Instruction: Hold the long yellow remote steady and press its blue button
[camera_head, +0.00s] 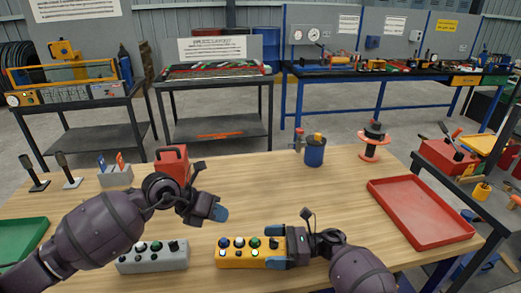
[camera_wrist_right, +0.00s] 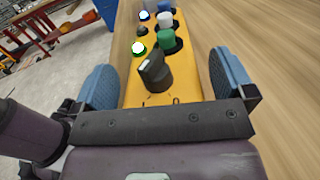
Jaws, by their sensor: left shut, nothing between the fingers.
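The long yellow remote (camera_head: 233,262) lies on the wooden table at the front, with coloured buttons and a black knob on top. Its blue button (camera_head: 223,243) is at the left end; it also shows at the far end in the right wrist view (camera_wrist_right: 163,4). My left gripper (camera_head: 220,213) is shut and empty, above the table behind the remote's left end, apart from the blue button.
A grey button box (camera_head: 150,263) lies left of the remote. A red tray (camera_head: 420,212) is at the right, a green tray (camera_head: 22,240) at the far left. The middle right tabletop is clear.

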